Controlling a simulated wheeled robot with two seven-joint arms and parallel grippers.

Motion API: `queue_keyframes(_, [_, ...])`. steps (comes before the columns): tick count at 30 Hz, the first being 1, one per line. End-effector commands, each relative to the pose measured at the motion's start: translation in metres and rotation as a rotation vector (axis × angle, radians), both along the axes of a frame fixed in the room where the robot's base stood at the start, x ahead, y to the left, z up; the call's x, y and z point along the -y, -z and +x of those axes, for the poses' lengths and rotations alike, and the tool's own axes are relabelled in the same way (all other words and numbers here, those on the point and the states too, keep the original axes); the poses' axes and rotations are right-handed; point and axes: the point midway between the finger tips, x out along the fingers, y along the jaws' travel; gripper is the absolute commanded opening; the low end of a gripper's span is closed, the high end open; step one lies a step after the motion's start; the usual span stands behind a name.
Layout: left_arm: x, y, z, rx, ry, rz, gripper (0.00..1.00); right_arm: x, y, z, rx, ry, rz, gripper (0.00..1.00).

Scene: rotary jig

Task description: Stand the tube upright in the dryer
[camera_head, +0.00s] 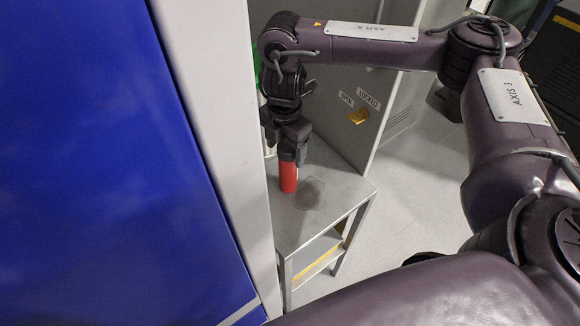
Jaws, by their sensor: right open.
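A red tube (288,178) stands upright, or nearly so, at the left of a small grey metal stand's top. My right gripper (292,153) points down right above the tube, with its dark fingers at the tube's upper end, which they partly hide. The jaws are open; whether a finger touches the tube I cannot tell. I cannot say for sure which thing here is the dryer. My left gripper does not show.
The grey stand (338,188) has a dark round stain and a lower shelf. Behind it is a grey panel (375,85) with a yellow latch (358,117) and labels. A large blue panel (100,160) with a pale edge fills the left.

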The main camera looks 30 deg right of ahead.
Motion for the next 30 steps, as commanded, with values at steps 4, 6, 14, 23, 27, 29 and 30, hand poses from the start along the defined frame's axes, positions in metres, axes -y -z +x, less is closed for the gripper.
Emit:
queue_keyframes(4, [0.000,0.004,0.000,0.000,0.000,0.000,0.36,0.004,0.023,-0.004,-0.005,0.004,0.000,0.72])
queue_keyframes(6, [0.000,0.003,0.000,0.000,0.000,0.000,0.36,0.005,0.030,-0.004,-0.004,0.002,-0.001,0.72])
queue_keyframes(14, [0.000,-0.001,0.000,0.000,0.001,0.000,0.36,0.005,0.047,-0.003,0.000,0.003,0.000,0.72])
queue_keyframes(23, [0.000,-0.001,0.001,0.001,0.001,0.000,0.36,0.005,0.047,-0.003,0.000,0.003,-0.001,0.52])
queue_keyframes(27, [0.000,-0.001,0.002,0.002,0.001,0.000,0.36,0.005,0.047,-0.003,0.000,0.003,-0.001,0.34])
queue_keyframes(29, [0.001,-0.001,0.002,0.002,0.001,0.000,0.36,0.005,0.047,-0.003,0.000,0.003,-0.001,0.26])
queue_keyframes(30, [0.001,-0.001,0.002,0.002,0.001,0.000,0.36,0.005,0.047,-0.003,0.000,0.003,-0.001,0.21])
